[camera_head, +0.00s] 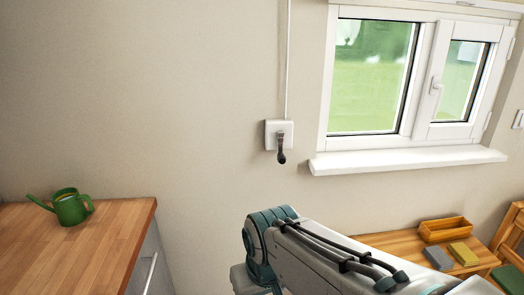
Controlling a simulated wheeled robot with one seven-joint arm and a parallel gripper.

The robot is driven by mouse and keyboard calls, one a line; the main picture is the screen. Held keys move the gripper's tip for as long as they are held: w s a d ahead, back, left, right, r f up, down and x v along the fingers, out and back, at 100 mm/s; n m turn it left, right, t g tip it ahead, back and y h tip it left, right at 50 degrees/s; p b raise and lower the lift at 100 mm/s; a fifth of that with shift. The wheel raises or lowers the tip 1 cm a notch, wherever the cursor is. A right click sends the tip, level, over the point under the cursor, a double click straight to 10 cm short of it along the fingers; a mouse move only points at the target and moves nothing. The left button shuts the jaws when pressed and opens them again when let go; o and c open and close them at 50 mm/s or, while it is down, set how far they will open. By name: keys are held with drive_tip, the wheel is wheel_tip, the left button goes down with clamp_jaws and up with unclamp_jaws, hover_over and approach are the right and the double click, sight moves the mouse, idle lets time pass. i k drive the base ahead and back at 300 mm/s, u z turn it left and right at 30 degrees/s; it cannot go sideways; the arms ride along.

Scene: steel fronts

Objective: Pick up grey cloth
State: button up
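A small flat grey item (438,258), which looks like the grey cloth, lies on a low wooden bench or table (398,240) at the lower right. It is just left of a yellow item of similar size (464,253). It looks folded, but is too small to tell for sure. My arm crosses the bottom middle and right of the view and hides part of the wooden surface. My gripper is not in view.
A wooden box (446,229) stands behind the two items. At left, a wooden counter (90,250) with a steel front holds a green watering can (71,207). A white window sill (405,160) juts out above the bench.

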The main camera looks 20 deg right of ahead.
sight(440, 260)
drive_tip(key=z, duration=2.95)
drive_tip(key=i, duration=1.95)
drive_tip(key=u, duration=1.65)
